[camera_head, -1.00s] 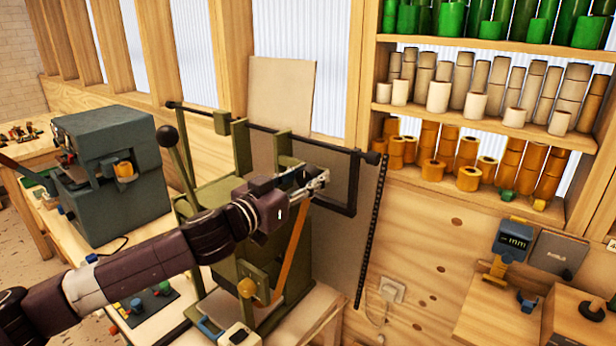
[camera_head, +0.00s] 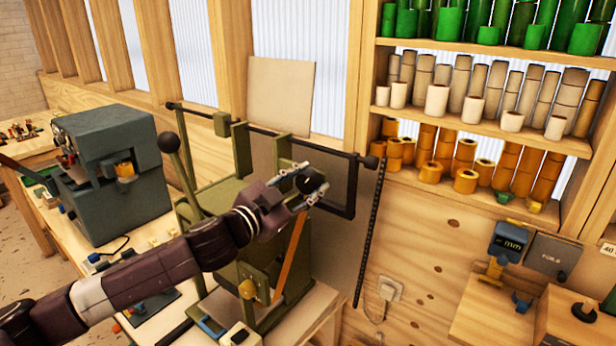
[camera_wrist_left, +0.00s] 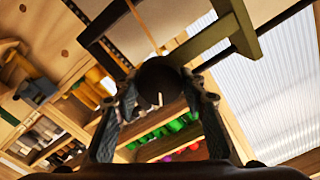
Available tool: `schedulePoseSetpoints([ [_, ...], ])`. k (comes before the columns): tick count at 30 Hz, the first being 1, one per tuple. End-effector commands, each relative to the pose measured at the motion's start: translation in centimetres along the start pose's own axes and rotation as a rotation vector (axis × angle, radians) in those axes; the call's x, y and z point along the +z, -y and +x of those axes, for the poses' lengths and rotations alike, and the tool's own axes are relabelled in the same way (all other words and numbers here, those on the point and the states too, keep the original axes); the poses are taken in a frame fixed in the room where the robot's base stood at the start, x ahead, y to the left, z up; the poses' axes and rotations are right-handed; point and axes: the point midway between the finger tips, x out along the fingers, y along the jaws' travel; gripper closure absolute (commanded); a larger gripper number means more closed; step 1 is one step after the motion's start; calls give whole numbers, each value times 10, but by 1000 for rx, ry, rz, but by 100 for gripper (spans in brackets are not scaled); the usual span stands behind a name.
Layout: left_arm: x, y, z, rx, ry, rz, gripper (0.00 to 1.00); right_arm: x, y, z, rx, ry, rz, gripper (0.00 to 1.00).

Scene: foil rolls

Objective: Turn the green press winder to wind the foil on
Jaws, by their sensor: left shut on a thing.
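The olive-green press (camera_head: 295,265) stands on a wooden bench in the middle of the head view. Its dark winder bar (camera_head: 340,210) forms a bent frame on the right side, against a grey-brown panel. My left gripper (camera_head: 312,184) reaches the upper right of the press and is shut on a round black knob (camera_head: 314,181). In the left wrist view this knob (camera_wrist_left: 160,80) sits between the two fingers, with the press's green bracket above. How the knob joins the winder is partly hidden. An orange strip (camera_head: 291,258) slants down the press front. My right gripper is not in view.
A grey-green machine (camera_head: 112,190) stands left of the press. A tall lever with a black ball (camera_head: 168,142) rises on the press's left. A chain (camera_head: 371,235) hangs at the right. Shelves of green, cream and orange rolls (camera_head: 465,181) fill the upper right.

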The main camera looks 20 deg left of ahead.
Motion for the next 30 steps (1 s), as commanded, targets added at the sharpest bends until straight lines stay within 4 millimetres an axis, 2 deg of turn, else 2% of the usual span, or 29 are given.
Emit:
schedulePoseSetpoints([
  [30,1,-5,0,3,0,935,86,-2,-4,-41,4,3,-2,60],
])
